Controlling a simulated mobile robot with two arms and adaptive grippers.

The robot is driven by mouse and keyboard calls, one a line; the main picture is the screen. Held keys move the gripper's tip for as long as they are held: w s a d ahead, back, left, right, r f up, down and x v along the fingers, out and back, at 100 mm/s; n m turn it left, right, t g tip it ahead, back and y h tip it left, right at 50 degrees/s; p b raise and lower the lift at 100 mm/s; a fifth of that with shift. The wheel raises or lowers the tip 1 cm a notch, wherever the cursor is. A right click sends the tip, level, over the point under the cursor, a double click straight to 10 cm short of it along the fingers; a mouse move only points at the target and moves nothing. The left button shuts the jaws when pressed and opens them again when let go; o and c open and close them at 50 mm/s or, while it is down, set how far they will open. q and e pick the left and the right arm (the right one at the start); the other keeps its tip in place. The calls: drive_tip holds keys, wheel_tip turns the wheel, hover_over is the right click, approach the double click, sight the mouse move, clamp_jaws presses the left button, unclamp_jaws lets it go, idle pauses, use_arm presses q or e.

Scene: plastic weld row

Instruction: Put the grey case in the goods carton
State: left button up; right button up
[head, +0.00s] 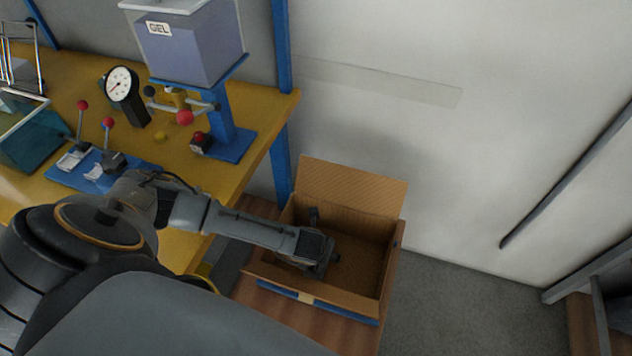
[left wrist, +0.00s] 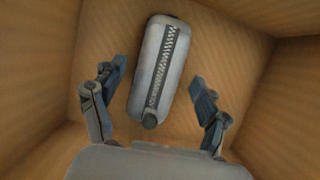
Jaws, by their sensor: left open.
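The goods carton (head: 352,186) stands open at the lower middle of the head view, its back flap raised. My left gripper (head: 325,238) reaches down inside it. In the left wrist view the grey case (left wrist: 160,75), a rounded long body with a dark zip-like strip and a dark round end, lies on the carton's floor. The fingers of my left gripper (left wrist: 160,74) are spread wide, one on each side of the case, with gaps to both. The case is hidden behind the gripper in the head view. My right gripper is in neither view.
A yellow workbench (head: 265,115) at the left carries a GEL container (head: 190,55) on a blue stand, a dial gauge (head: 121,84) and red-knobbed levers. A blue post rises beside the carton. The carton walls stand close around my gripper. Grey floor (head: 450,305) is clear at right.

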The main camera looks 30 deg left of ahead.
use_arm(q)
drive_tip(key=v, duration=1)
drive_tip(key=shift+s+r+p, duration=0.1)
drive_tip(key=shift+r+p, duration=0.15)
drive_tip(key=shift+p, duration=0.05)
